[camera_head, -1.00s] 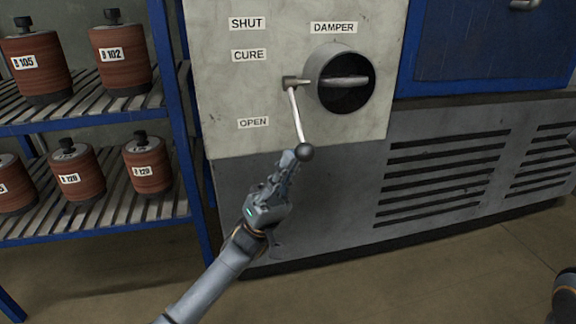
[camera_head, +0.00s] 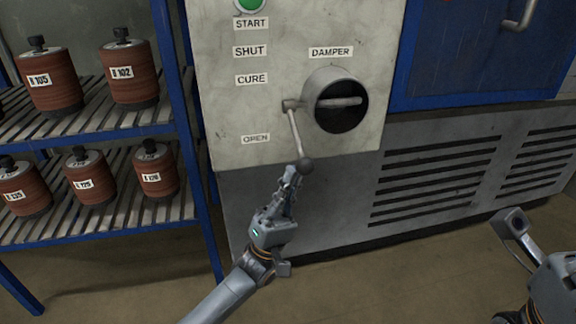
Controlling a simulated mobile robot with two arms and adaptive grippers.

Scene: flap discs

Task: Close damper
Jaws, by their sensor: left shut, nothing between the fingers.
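The damper's round housing (camera_head: 349,88) sits on the pale panel, with a dark opening and a flat plate lying across it, close to level. The damper lever (camera_head: 296,130) hangs steeply down from its pivot on the housing's left side, and its dark ball knob (camera_head: 305,165) is lower than the OPEN label (camera_head: 255,139). My left gripper (camera_head: 291,174) is shut and empty, with its tips just below and left of the knob. I cannot tell whether they touch. Part of my right arm (camera_head: 556,287) shows at the lower right; its fingers are not seen.
The SHUT label (camera_head: 249,51) and CURE label (camera_head: 251,79) are above OPEN. A green START button (camera_head: 250,3) is at the top. A blue rack (camera_head: 207,240) with several brown disc stacks stands at the left. Floor in front is clear.

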